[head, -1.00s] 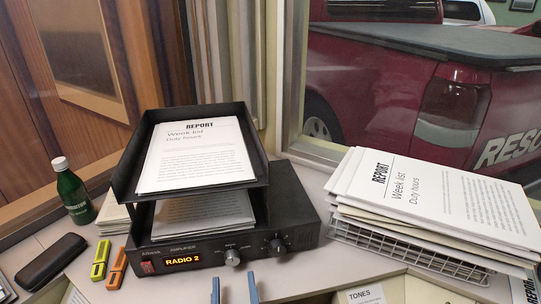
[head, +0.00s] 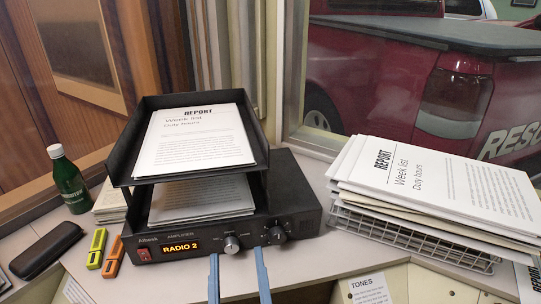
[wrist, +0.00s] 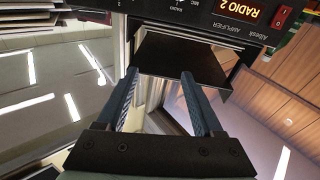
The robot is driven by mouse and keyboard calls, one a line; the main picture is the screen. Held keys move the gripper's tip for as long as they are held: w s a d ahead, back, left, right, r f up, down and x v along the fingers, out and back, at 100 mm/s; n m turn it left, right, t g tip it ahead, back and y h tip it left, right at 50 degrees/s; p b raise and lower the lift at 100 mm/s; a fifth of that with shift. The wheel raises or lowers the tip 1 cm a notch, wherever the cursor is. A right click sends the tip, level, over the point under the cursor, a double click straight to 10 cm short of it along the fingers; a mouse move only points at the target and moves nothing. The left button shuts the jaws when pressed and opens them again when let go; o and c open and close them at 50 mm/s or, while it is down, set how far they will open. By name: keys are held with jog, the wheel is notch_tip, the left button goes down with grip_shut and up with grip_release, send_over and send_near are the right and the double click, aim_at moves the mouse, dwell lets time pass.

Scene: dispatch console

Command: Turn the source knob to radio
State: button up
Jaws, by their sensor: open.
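The black amplifier (head: 155,250) sits on the desk, its display (head: 180,246) reading RADIO 2 in orange. In the wrist view, the upside-down amplifier front (wrist: 225,22) shows MIC and RADIO labels beyond my open fingers (wrist: 159,72); no knob is clear there.
A black paper tray (head: 262,178) stands on the amplifier. A wire rack (head: 440,251) with stacked papers is at the right. A green bottle (head: 69,182), an orange marker (head: 114,255), a yellow marker (head: 97,247) and a dark case (head: 46,249) lie or stand at the left.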

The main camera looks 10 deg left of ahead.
jog(key=w+d+r+t, duration=0.1)
jog(key=d+r+t, duration=0.1)
jog(key=r, duration=0.9)
jog(key=w+d+r+m+t, duration=0.1)
jog(key=d+r+t, duration=0.1)
jog(key=r, duration=0.9)
jog(key=shift+w+d+r+h+p, duration=0.15)
jog(key=shift+w+h+p, duration=0.2)
jog(key=shift+h, duration=0.05)
jog(key=s+d+r+m+t+h, duration=0.2)
jog(key=s+d+r+h, duration=0.1)
jog(key=r, duration=0.6)
jog(key=s+d+r+m+t+h, duration=0.2)
jog(key=s+d+r+t+h, duration=0.1)
jog(key=r, duration=0.6)
jog(key=shift+s+d+p, duration=0.35)
jog(key=shift+d, duration=0.4)
